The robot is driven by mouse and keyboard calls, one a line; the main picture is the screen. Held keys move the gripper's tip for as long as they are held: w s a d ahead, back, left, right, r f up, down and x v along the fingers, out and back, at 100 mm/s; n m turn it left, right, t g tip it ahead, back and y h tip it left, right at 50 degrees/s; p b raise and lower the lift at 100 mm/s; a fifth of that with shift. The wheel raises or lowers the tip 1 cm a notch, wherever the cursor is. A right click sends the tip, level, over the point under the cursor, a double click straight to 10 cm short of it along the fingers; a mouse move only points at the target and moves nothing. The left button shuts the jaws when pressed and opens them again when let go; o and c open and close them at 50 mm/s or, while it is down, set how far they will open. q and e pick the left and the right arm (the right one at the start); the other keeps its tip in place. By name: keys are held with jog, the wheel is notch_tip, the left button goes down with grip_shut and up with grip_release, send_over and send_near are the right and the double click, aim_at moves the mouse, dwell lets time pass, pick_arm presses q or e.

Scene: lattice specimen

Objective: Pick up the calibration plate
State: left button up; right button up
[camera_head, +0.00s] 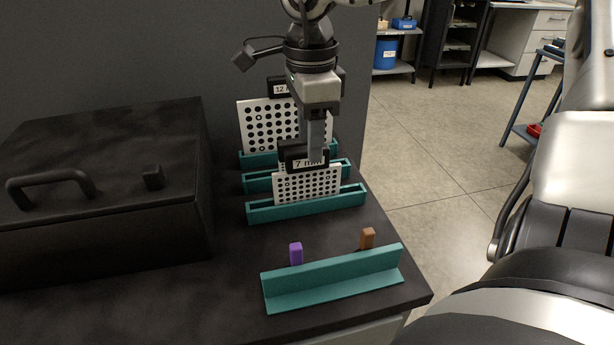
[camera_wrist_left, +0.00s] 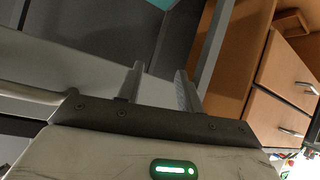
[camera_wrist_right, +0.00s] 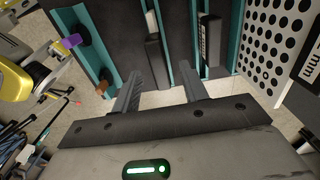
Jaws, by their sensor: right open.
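A small white dotted calibration plate (camera_head: 308,186) with a black "7 mm" top grip (camera_head: 304,158) stands upright in the front teal rack (camera_head: 310,206). A larger dotted plate marked 12 mm (camera_head: 257,123) stands in the rear rack; it also shows in the right wrist view (camera_wrist_right: 268,42). A third plate's labelled top (camera_wrist_right: 207,38) shows behind the front one. My right gripper (camera_head: 316,145) is open, pointing down above the 7 mm plate. In the right wrist view, the front plate's top (camera_wrist_right: 153,48) lies between and beyond the fingertips. My left gripper (camera_wrist_left: 158,78) is open and empty.
A teal angled holder (camera_head: 333,280) with a purple peg (camera_head: 296,254) and a brown peg (camera_head: 367,238) is at the front of the dark bench. A black case with a handle (camera_head: 100,190) fills the left side. The bench's right edge is close to the racks.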

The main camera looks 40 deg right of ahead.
aim_at(308, 169)
jog(key=shift+a+f, duration=0.15)
jog(key=shift+f, duration=2.75)
grip_shut()
